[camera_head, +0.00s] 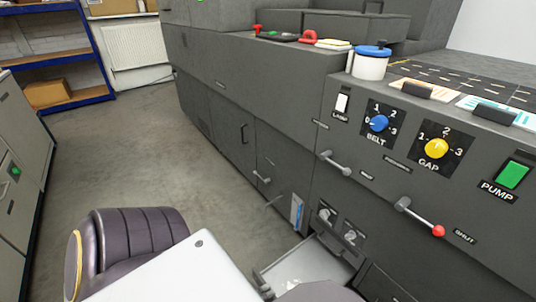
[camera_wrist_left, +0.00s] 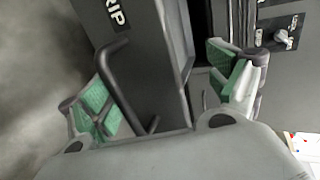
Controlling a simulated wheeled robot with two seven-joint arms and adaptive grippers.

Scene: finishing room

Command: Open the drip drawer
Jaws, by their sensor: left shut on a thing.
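The drip drawer (camera_head: 322,257) stands pulled out from the lower front of the dark grey machine in the head view, its pale inside showing. In the left wrist view its grey front (camera_wrist_left: 138,50) carries a label of which "IP" is readable. A black bar handle (camera_wrist_left: 122,92) runs across that front. My left gripper (camera_wrist_left: 165,75) has its green-padded fingers on both sides of the handle and is shut on it; the exact contact is hard to see. My arm hides part of the drawer in the head view. My right gripper is not in view.
The machine front has a lever with a red knob (camera_head: 438,231), a blue belt dial (camera_head: 379,123), a yellow gap dial (camera_head: 438,148) and a green pump switch (camera_head: 513,174). A white tub (camera_head: 370,67) stands on top. Open floor (camera_head: 160,150) lies left of the machine.

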